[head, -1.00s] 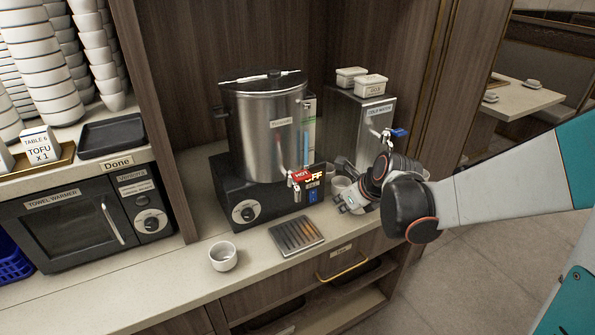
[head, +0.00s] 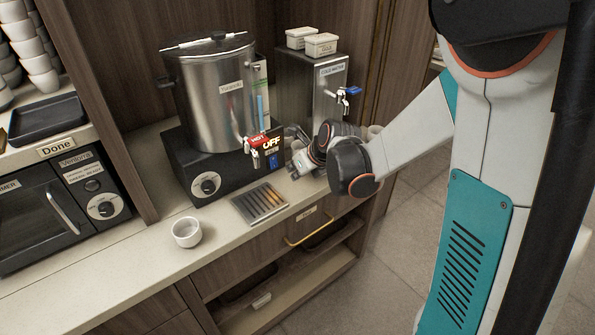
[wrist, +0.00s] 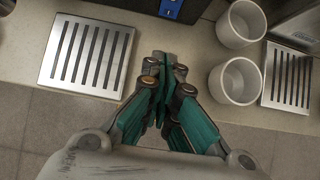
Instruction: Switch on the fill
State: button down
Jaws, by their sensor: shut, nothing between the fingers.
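The steel boiler (head: 215,100) stands on a black base (head: 190,165) on the counter. A small blue switch (head: 273,161) is on the base's right front, below the OFF sign (head: 269,145) and right of the red HOT tap (head: 257,139). Part of the blue switch panel (wrist: 171,8) shows at the top of the wrist view. My gripper (head: 293,171) is just right of the switch, low over the counter and apart from it. In the wrist view my gripper's fingers (wrist: 163,62) are shut together and empty, below the blue panel.
A slotted drip tray (head: 260,203) lies before the boiler, and a white cup (head: 186,232) stands to its left. The cold water dispenser (head: 312,90) is behind my arm. Two white cups (wrist: 234,82) stand right of my gripper in the wrist view.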

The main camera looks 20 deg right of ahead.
aim_at(273, 162)
jog(key=b+x, duration=0.1)
jog(key=x, duration=0.4)
jog(key=shift+w+f+b, duration=0.15)
jog(key=shift+f+b, duration=0.15)
jog(key=shift+b, duration=0.1)
jog(key=w, duration=0.1)
jog(key=w+a+b, duration=0.1)
jog(key=w, duration=0.1)
jog(key=shift+f, duration=0.2)
jog(key=shift+w+a, duration=0.15)
jog(key=shift+w, duration=0.25)
jog(key=shift+r, duration=0.1)
